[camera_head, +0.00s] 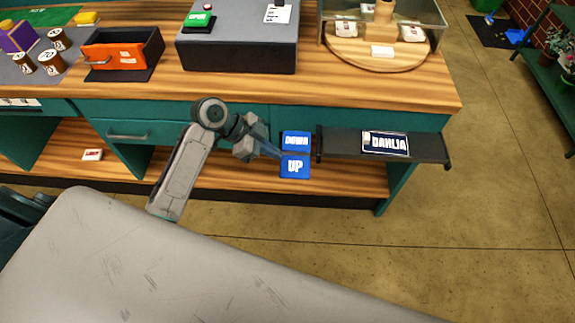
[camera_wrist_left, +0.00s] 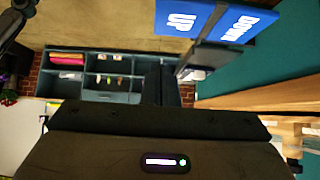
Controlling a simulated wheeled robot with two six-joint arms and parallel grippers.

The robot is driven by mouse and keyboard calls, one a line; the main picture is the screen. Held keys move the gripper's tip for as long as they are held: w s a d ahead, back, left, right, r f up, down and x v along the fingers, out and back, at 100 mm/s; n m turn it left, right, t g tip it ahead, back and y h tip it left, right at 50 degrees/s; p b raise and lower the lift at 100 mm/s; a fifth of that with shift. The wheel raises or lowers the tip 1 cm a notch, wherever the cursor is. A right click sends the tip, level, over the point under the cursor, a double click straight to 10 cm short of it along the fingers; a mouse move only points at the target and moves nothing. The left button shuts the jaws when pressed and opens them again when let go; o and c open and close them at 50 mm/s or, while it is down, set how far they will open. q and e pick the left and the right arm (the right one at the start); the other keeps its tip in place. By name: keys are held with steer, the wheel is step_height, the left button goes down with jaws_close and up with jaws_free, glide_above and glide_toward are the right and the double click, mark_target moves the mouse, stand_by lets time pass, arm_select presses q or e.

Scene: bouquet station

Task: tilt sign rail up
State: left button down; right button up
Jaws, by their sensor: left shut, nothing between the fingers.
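The sign rail (camera_head: 435,150) is a dark shelf-like bar on the front of the counter at the right. A "DAHLIA" sign (camera_head: 385,144) lies on it. At its left end are a blue "DOWN" plate (camera_head: 296,140) and, below it, a blue "UP" plate (camera_head: 295,166). My left gripper (camera_head: 278,154) is shut and empty, its tips just left of the two plates; contact cannot be told. In the left wrist view, the UP plate (camera_wrist_left: 184,18) and DOWN plate (camera_wrist_left: 238,25) show at the upper right, beyond the fingers (camera_wrist_left: 162,84). My right gripper is not in view.
The wooden counter (camera_head: 300,88) stands above, with a grey box (camera_head: 240,45), an orange drawer bin (camera_head: 122,52) and a round wooden turntable (camera_head: 375,48). A lower shelf (camera_head: 225,175) runs beneath. Open floor (camera_head: 490,220) lies to the right.

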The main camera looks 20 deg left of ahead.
mark_target(297, 175)
arm_select(q)
steer(key=p+x, duration=0.1)
steer(key=x, duration=0.4)
steer(key=shift+d+r, duration=0.15)
steer(key=shift+d, duration=0.05)
step_height(297, 175, down, 4)
steer(key=shift+r+p, duration=0.2)
steer(key=shift+p, duration=0.65)
steer(key=shift+f, duration=0.5)
